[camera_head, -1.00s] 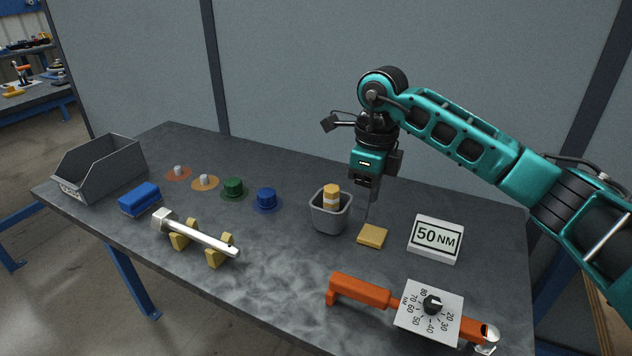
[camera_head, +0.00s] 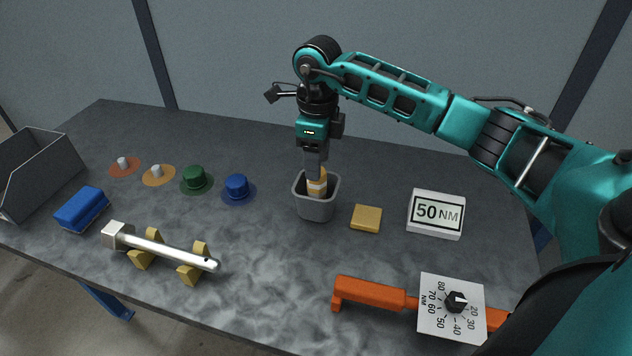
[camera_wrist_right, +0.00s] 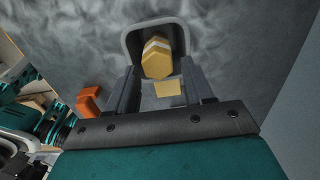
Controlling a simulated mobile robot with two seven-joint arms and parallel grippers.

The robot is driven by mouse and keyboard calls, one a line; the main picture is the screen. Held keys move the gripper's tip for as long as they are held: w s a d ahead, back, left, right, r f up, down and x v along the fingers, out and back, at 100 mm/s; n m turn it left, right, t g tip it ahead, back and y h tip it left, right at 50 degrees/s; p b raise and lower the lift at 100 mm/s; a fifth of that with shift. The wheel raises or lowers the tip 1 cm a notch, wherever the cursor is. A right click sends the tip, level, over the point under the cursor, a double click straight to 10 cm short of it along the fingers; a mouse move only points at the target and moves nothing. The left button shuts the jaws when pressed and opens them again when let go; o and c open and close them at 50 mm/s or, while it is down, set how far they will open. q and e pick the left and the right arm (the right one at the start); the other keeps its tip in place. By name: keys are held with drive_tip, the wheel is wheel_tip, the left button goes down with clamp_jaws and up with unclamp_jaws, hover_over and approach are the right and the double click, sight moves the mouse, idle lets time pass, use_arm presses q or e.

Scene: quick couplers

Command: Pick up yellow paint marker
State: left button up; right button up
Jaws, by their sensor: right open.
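The yellow paint marker (camera_head: 317,187) has a white band and stands in a small grey cup (camera_head: 318,209) near the middle of the table. In the right wrist view the marker (camera_wrist_right: 156,62) shows end-on inside the cup (camera_wrist_right: 131,45). My right gripper (camera_head: 315,168) points down right above the marker, its fingers at the marker's top. In the wrist view the right gripper's fingers (camera_wrist_right: 160,85) are apart, one on each side of the marker. I cannot tell whether they touch it. My left gripper is not in view.
A yellow block (camera_head: 366,218) lies right of the cup, beside a "50 NM" sign (camera_head: 436,213). An orange torque wrench (camera_head: 372,292) with a dial is in front. Blue (camera_head: 236,188) and green (camera_head: 196,179) couplers, a metal tool on yellow stands (camera_head: 163,250) and a grey bin (camera_head: 44,172) are left.

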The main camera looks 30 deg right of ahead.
sight(317, 190)
wheel_tip(317, 190, down, 6)
drive_tip(key=shift+s+a+f, duration=0.1)
idle(0.4)
drive_tip(key=shift+c, duration=0.2)
drive_tip(key=c, duration=0.7)
